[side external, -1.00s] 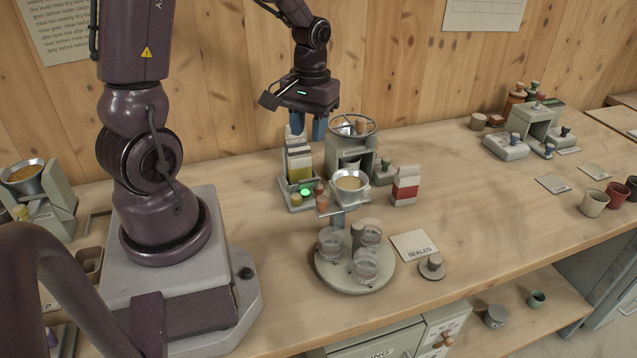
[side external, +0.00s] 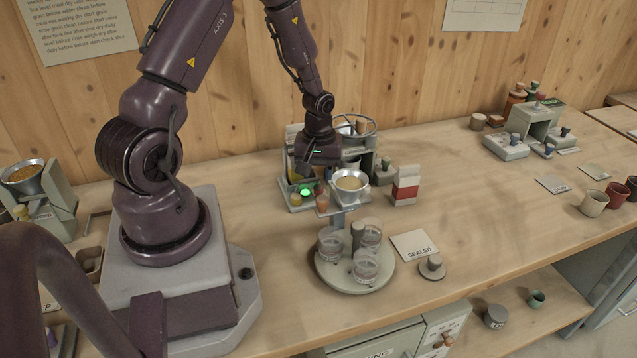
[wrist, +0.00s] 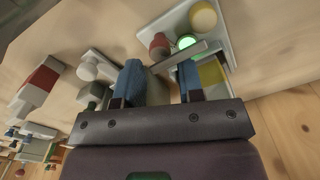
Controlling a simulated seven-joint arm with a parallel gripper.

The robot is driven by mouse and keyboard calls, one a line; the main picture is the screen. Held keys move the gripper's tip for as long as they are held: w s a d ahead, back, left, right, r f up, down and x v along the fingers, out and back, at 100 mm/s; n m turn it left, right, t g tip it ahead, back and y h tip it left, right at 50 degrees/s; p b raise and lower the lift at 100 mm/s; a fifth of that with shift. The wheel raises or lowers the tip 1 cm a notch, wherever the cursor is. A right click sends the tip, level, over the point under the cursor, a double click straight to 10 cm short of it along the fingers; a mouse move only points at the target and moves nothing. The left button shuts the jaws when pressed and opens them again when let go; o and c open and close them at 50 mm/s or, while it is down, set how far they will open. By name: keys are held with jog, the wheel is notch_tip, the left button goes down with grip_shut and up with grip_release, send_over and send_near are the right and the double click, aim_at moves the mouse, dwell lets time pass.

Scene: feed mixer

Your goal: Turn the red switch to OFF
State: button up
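A small red knob (side external: 318,189), the likely red switch, stands beside a lit green lamp (side external: 305,191) on a grey panel in the side view. The wrist view shows the red knob (wrist: 160,44) just left of the glowing green lamp (wrist: 187,42). I cannot read any OFF mark. My gripper (wrist: 160,70) has its two blue fingers apart, pointing toward the panel. A thin grey bar (wrist: 180,57) crosses in front of the fingertips; I cannot tell whether they touch it. The knob is beyond the fingertips, not between them.
A metal funnel (side external: 350,184) stands close right of the panel, above a round tray (side external: 330,279) of glass jars. A red-and-white carton (side external: 406,185) stands farther right. A pale yellow knob (wrist: 203,16) shares the panel.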

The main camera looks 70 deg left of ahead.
aim_at(318, 192)
jog(key=shift+f, duration=1.25)
grip_shut()
jog(key=c, duration=0.6)
grip_release()
jog(key=shift+m, duration=0.3)
jog(key=shift+c, duration=0.2)
jog(key=m, duration=1.1)
jog(key=shift+m, duration=0.3)
